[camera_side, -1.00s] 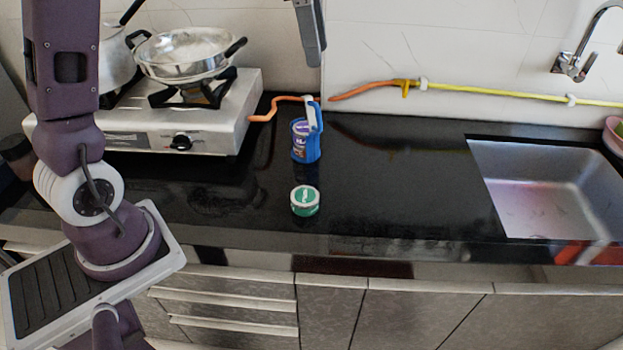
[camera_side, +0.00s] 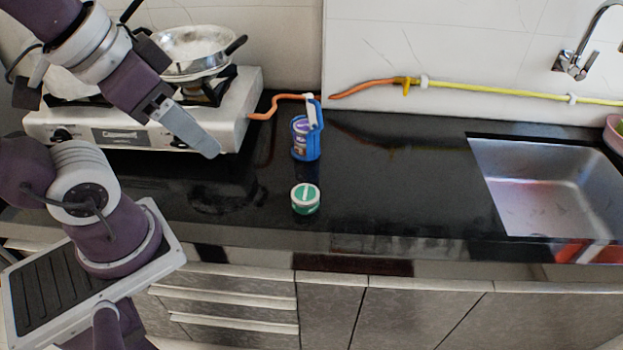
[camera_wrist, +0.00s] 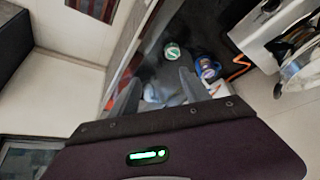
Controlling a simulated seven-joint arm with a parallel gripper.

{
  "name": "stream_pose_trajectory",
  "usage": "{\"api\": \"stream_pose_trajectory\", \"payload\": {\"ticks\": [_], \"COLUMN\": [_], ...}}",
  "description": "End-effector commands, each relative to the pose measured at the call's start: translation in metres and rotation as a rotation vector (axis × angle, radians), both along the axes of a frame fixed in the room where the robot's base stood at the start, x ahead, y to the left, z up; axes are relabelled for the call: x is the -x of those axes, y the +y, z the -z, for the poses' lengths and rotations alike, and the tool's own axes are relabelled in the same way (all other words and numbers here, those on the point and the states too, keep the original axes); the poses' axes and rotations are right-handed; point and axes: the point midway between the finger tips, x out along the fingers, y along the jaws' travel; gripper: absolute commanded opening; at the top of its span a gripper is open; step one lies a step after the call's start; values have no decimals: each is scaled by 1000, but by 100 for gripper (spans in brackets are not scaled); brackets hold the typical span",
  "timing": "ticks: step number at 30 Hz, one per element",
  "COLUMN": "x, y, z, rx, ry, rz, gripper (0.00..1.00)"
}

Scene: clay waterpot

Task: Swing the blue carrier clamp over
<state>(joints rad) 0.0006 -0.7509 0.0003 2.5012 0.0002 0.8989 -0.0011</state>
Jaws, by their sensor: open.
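The blue carrier clamp (camera_side: 315,141) stands upright on the black counter, with a white part at its top. A purple-labelled can (camera_side: 299,134) sits at its left side, apparently held in it. In the wrist view the carrier (camera_wrist: 212,72) and the can (camera_wrist: 207,66) show small, beyond the fingers. My gripper (camera_side: 205,148) is left of the carrier in the side view, in front of the stove, apart from it and empty. It is open: the wrist view shows its two fingers (camera_wrist: 160,92) spread apart.
A green-and-white round tin (camera_side: 305,199) sits on the counter (camera_side: 400,180) in front of the carrier. A stove (camera_side: 240,95) with a pan (camera_side: 190,52) is at the left. An orange hose (camera_side: 275,108) runs behind the carrier. A sink (camera_side: 540,190) is at the right; the counter between is clear.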

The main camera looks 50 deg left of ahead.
Motion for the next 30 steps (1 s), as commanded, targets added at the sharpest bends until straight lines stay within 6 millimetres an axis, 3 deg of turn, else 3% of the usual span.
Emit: {"api": "stream_pose_trajectory", "payload": {"ticks": [8,11,13,16,19,22,26,30], "x": [0,-6,-22,-67,-125,-182,-247,-303], "y": [0,1,4,18,48,88,146,202], "z": [0,-6,-19,-48,-70,-78,-68,-33], "rx": [0,19,73,199,328,419,476,462], "ry": [1,8,33,94,160,210,257,295], "rz": [0,-21,-82,-251,-468,-683,-944,-1172], "gripper": [53,33,19,0,0,0,0,0]}}
